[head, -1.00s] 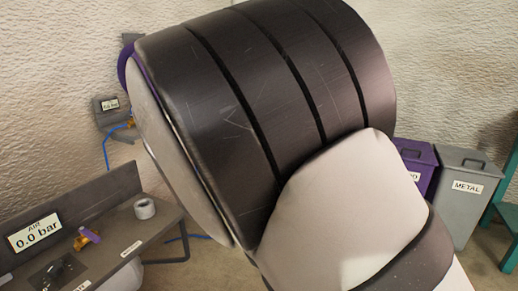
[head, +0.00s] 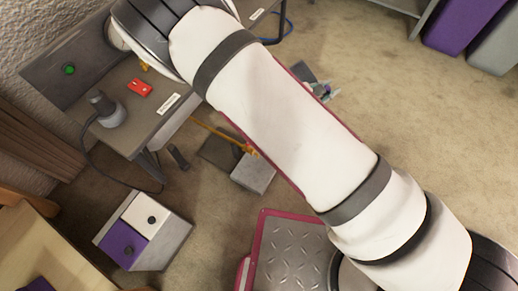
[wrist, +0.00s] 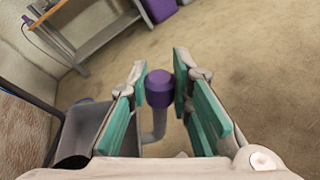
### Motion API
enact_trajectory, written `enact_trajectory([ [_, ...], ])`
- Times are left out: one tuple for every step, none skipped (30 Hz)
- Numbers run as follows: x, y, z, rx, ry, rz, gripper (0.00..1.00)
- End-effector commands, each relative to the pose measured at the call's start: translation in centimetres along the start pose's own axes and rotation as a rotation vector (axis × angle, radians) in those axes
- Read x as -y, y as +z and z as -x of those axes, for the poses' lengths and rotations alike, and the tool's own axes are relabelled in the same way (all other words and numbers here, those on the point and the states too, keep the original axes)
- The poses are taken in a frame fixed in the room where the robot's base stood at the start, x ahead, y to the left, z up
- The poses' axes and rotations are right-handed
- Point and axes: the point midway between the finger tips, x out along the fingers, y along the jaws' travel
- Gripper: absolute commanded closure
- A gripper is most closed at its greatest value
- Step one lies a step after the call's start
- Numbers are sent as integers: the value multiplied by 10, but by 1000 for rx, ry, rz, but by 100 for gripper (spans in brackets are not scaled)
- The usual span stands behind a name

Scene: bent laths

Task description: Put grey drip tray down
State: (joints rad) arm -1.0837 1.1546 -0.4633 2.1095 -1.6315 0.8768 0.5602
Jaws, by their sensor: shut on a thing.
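The grey drip tray (wrist: 88,128) shows at the left of the wrist view, with a bent grey stem and a purple knob (wrist: 159,88). My gripper (wrist: 161,80) has its teal-padded fingers on both sides of the knob and is shut on it. The tray hangs beside the fingers; its far end is cut off or hidden by my gripper. Carpet shows beyond it. In the head view my gripper (head: 328,91) is small and partly hidden behind my arm, with a dark grey piece beside it that may be the tray.
A workbench (head: 160,122) with a red item (head: 139,88) stands at upper left. A white-and-purple-topped box (head: 146,231) and a grey box (head: 253,173) with an orange rod are on the floor. Purple (head: 455,28) and grey bins stand at upper right. Carpet (head: 420,120) right of my arm is clear.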

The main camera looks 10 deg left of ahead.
Motion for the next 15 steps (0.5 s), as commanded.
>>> enact_trajectory([
  [8, -24, -7, -4, 16, 45, 100],
  [11, -36, -9, -7, 25, 68, 100],
  [17, -53, -13, -11, 38, 98, 100],
  [22, -65, -16, -13, 47, 121, 100],
  [26, -77, -19, -15, 56, 143, 100],
  [33, -92, -23, -16, 68, 172, 100],
  [39, -104, -26, -17, 77, 193, 100],
  [46, -115, -29, -18, 85, 215, 100],
  [55, -130, -32, -19, 96, 244, 100],
  [62, -141, -35, -19, 104, 263, 100],
  [70, -152, -38, -19, 111, 283, 100],
  [80, -165, -42, -19, 121, 309, 100],
  [88, -176, -45, -18, 129, 327, 100],
  [97, -185, -48, -16, 136, 346, 100],
  [109, -197, -51, -14, 144, 370, 100],
])
